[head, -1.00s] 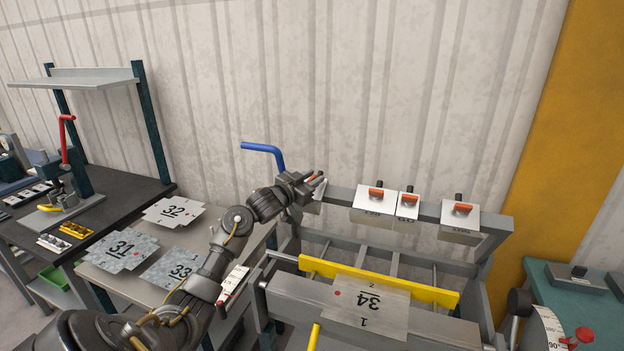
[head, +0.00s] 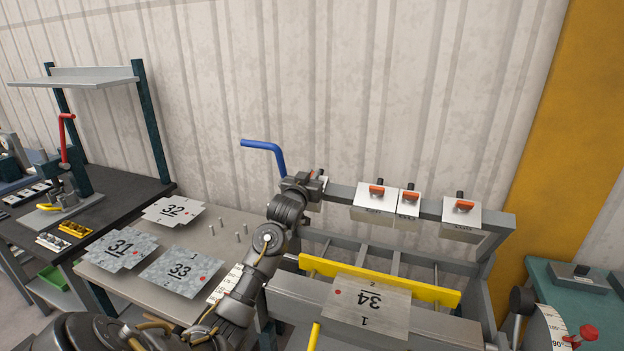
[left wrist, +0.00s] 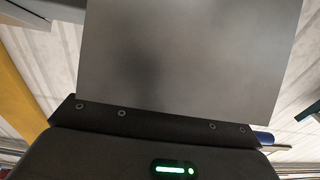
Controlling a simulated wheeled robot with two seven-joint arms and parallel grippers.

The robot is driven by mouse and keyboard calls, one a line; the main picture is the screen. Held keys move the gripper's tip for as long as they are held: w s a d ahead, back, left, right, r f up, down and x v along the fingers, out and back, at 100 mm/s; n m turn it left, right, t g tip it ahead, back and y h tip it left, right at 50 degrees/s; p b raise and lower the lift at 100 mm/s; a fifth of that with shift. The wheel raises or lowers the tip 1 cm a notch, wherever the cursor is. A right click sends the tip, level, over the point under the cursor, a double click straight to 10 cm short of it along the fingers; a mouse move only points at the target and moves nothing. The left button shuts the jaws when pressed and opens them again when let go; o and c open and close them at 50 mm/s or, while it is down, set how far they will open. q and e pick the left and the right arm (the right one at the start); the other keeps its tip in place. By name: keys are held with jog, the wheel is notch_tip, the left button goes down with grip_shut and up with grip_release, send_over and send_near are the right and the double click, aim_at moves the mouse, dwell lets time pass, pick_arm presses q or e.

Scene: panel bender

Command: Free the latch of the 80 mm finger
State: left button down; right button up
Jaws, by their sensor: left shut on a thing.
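My left gripper (head: 314,184) is at the left end of the machine's upper beam (head: 338,193). It is shut on what seems to be the latch of the leftmost finger, presumably the 80 mm one. The gripper hides this latch and nearly all of that finger; a dark knob (head: 322,173) shows just above. In the left wrist view a smooth grey plate face (left wrist: 185,55) fills the middle, very close, and the fingertips cannot be seen. My right gripper is not in view.
Along the beam to the right hang more fingers with orange latches (head: 376,190) (head: 408,196) (head: 464,205). A blue lever (head: 265,147) rises just behind my gripper. Sheet 34 (head: 367,303) lies at the yellow bar (head: 430,291). A side table (head: 222,236) holds several sheets and pins.

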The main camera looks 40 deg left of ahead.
pick_arm(q)
jog(key=shift+a, duration=0.1)
jog(key=c, duration=1.5)
grip_release()
jog(key=shift+s+d+f+b, duration=0.2)
jog(key=shift+s+b, duration=0.1)
jog(key=shift+s, duration=0.2)
jog(key=b+v, duration=0.3)
jog(key=v, duration=0.6)
jog(key=shift+s+d+r, duration=0.1)
jog(key=shift+s+r, duration=0.05)
jog(key=shift+s, duration=0.2)
